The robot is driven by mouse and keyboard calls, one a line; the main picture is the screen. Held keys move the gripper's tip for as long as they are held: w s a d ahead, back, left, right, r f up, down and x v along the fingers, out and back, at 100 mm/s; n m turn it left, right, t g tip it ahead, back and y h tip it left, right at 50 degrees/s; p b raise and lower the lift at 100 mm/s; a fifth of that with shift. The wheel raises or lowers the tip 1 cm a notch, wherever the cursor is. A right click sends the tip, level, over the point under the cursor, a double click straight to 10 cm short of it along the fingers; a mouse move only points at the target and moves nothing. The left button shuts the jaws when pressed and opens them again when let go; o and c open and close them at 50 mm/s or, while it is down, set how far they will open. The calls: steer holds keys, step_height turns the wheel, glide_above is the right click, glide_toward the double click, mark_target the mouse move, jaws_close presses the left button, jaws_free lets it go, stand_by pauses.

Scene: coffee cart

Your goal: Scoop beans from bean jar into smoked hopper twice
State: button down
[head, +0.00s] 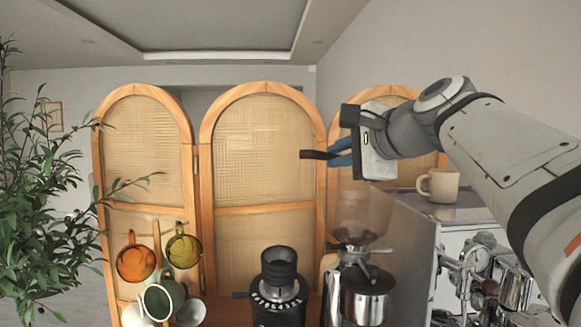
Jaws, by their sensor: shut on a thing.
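My gripper (336,154) is at the upper right of centre in the head view, its blue fingers pointing left. It is shut on a dark, narrow thing (315,155), which sticks out to the left of the fingertips. This looks like part of a scoop, but I cannot see a bowl or any beans. The smoked hopper (366,212) is a see-through, faintly brown funnel on top of a metal grinder (368,298), below my gripper in the picture. I cannot make out a bean jar in this view.
A black grinder with a ribbed top (280,268) stands left of the hopper. Mugs hang at the left, including an orange one (135,262). A beige mug (441,186) sits on the espresso machine (480,275) at the right. A cane folding screen (262,150) stands behind.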

steer(key=shift+s+f+m+t+y+b, duration=0.25)
steer(key=shift+t+b, duration=0.75)
steer(key=shift+b, duration=2)
steer(key=shift+w+f+m+t+h+b, duration=0.1)
steer(key=shift+f+t+b, duration=0.6)
steer(key=shift+b, duration=2.3)
steer(key=shift+s+m+t+y+b, duration=0.15)
steer(key=shift+t+b, duration=1.15)
steer(key=shift+b, duration=1.7)
steer(key=shift+s+r+t+b, duration=0.1)
steer(key=shift+t+b, duration=0.3)
steer(key=shift+b, duration=0.6)
steer(key=shift+r, duration=0.1)
